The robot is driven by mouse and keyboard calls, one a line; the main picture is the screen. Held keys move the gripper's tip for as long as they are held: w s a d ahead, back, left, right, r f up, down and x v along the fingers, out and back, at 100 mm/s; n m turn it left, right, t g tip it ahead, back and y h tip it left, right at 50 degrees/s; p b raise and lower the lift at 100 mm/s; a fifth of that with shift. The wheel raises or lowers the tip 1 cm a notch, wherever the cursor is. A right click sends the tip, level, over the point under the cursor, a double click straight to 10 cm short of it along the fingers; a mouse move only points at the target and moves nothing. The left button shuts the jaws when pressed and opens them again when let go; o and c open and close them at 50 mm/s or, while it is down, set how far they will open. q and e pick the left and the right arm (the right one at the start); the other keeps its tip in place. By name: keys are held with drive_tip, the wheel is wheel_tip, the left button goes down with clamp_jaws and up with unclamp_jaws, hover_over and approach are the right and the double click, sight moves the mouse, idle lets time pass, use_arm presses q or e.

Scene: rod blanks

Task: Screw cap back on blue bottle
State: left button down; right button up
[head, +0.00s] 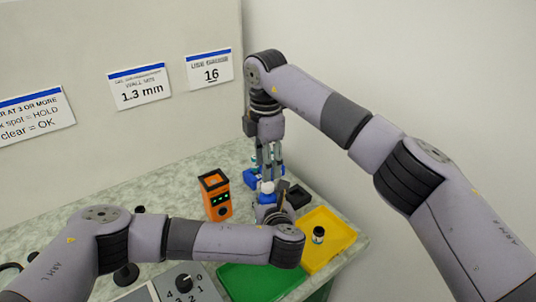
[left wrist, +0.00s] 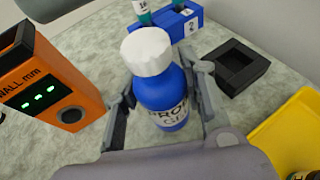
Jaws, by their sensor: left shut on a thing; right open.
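The blue bottle (left wrist: 168,98) stands upright on the table in the left wrist view, with printed lettering on its front. The white cap (left wrist: 148,50) sits on top of its neck; I cannot tell whether it is screwed tight. My left gripper (left wrist: 163,88) is shut on the bottle, one finger on each side of its body. In the head view the white cap (head: 267,187) shows small, and my left gripper (head: 268,208) partly hides the bottle. My right gripper (head: 269,168) is open and points down just above the cap; its fingertips are hard to make out.
An orange gauge box (head: 216,196) with green lights stands left of the bottle. A blue rack (left wrist: 178,22) with vials is behind it. A black square tray (left wrist: 238,66) and a yellow tray (head: 330,232) with a vial lie to the right. A green tray (head: 245,283) is in front.

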drive_tip(key=n, duration=0.6)
drive_tip(key=shift+r, duration=0.25)
drive_tip(key=n, duration=0.3)
drive_tip(key=shift+r+n, duration=0.1)
drive_tip(key=shift+n, duration=0.3)
drive_tip(key=n, duration=0.3)
drive_tip(key=shift+r+n, duration=0.15)
drive_tip(key=shift+n, duration=0.25)
drive_tip(key=n, duration=0.3)
drive_tip(key=shift+r+n, duration=0.15)
drive_tip(key=shift+n, duration=0.25)
drive_tip(key=n, duration=0.3)
drive_tip(key=shift+r+n, duration=0.1)
drive_tip(key=shift+n, duration=0.2)
drive_tip(key=n, duration=0.3)
drive_tip(key=shift+d+r+n, duration=0.1)
drive_tip(key=shift+d+n, duration=0.05)
drive_tip(key=shift+n, duration=0.25)
drive_tip(key=n, duration=0.3)
drive_tip(key=shift+r+n, duration=0.15)
drive_tip(key=shift+n, duration=0.15)
drive_tip(key=n, duration=0.5)
drive_tip(key=shift+d+r, duration=0.15)
